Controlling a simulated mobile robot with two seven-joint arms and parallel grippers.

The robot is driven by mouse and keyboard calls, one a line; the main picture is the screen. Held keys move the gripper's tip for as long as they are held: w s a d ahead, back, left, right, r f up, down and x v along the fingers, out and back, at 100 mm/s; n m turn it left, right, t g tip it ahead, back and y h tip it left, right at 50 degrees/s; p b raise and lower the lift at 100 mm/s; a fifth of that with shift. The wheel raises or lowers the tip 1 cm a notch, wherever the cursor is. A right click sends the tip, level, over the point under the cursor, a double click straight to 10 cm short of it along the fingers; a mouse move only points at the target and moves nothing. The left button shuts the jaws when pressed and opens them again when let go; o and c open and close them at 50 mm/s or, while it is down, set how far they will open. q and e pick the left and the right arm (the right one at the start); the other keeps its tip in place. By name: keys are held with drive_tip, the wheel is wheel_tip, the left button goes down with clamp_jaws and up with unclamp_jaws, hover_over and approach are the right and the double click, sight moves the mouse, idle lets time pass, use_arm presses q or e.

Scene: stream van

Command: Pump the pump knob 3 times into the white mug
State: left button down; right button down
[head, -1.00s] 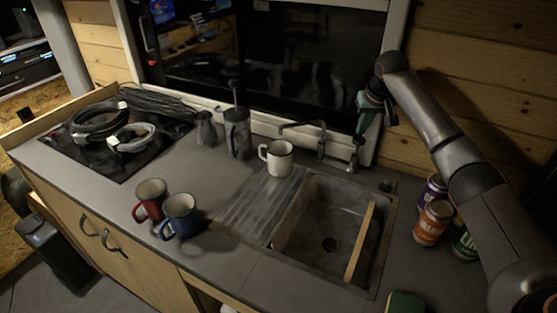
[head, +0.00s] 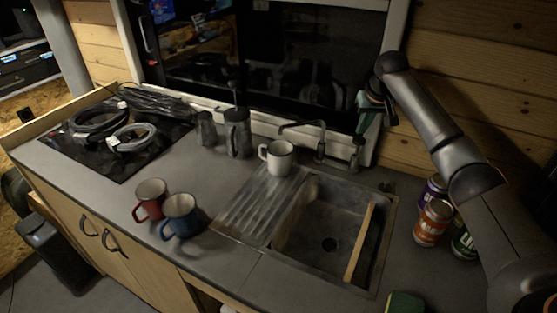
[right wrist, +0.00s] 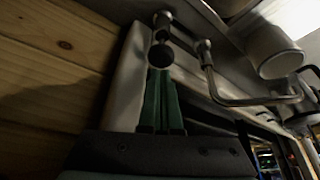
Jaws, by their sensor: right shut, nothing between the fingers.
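The white mug (head: 277,158) stands upright on the ribbed drainboard, under the end of the curved spout (head: 308,124). It also shows at the upper right of the right wrist view (right wrist: 279,55). The pump knob (right wrist: 160,54) is dark and round in that view, just past my fingertips. In the head view the pump (head: 356,157) stands at the back of the sink, right of the spout. My right gripper (head: 362,126) is shut and empty, its green fingers pointing down directly above the pump. I cannot tell whether the fingertips (right wrist: 160,76) touch the knob. My left gripper is not in view.
A sink (head: 305,232) with a wooden bar lies in front of the pump. Cans (head: 433,222) stand at right below my arm. A red mug (head: 150,199), a blue mug (head: 180,215) and a dark press pot (head: 238,134) stand left. The window frame is close behind.

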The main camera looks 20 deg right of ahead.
sight(360, 141)
drive_tip(key=shift+f, duration=0.1)
idle(0.5)
drive_tip(key=shift+s+f, duration=0.1)
drive_tip(key=shift+f, duration=2.35)
drive_tip(key=shift+r, duration=0.1)
drive_tip(key=shift+r+p, duration=0.3)
drive_tip(key=shift+r, duration=2.1)
drive_tip(key=shift+f, duration=0.15)
drive_tip(key=shift+f, duration=2.35)
drive_tip(key=shift+r, duration=2.5)
drive_tip(key=shift+f, duration=0.15)
